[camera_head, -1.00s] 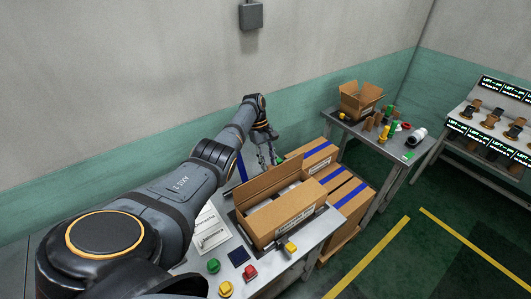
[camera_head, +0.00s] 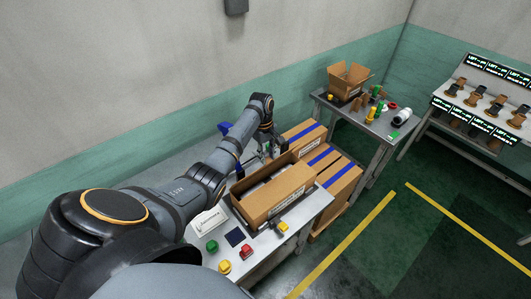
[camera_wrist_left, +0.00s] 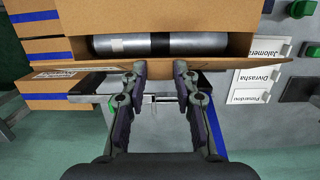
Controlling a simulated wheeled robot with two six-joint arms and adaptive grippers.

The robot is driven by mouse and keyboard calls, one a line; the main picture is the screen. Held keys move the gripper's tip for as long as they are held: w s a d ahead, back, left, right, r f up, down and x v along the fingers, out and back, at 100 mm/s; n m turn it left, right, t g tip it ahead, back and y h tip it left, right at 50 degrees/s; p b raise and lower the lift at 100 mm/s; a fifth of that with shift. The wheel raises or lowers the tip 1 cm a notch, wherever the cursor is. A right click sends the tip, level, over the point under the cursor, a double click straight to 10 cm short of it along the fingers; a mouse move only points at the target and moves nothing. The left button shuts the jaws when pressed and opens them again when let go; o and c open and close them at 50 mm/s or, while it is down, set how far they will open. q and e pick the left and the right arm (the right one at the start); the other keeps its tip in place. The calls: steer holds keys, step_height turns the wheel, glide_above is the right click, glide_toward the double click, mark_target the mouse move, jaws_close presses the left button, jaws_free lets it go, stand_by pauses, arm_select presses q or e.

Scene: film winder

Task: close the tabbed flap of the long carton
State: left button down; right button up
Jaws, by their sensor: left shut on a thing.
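The long brown carton (camera_head: 275,204) stands on the near table with its top open. A grey roll (camera_wrist_left: 160,44) lies inside it, seen in the left wrist view. The carton's flap (camera_wrist_left: 70,74) shows there nearly edge-on as a brown strip along the opening; it is not folded over the roll. My left gripper (camera_head: 268,152) is at the carton's far side. In the left wrist view its fingertips (camera_wrist_left: 161,72) are at the flap's middle, shut on it with a gap between the fingers. The tab is not clear. My right gripper is not in view.
Taped cartons (camera_head: 335,172) with blue strips are stacked just beyond the near table. Red (camera_head: 246,252), green and yellow buttons and a white label card (camera_head: 207,221) lie near the carton. A second table (camera_head: 375,122) holds an open box and small parts.

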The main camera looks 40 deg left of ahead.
arm_select(q)
steer(key=shift+s+d+f, duration=0.1)
steer(key=shift+d+f, duration=0.05)
steer(key=shift+d, duration=0.05)
steer(key=c, duration=1)
jaws_free()
steer(key=shift+r, duration=0.2)
steer(key=shift+a+r, duration=0.1)
steer(key=shift+r, duration=0.15)
steer(key=r, duration=0.6)
steer(key=shift+w+a+r, duration=0.2)
steer(key=shift+a+r, duration=0.2)
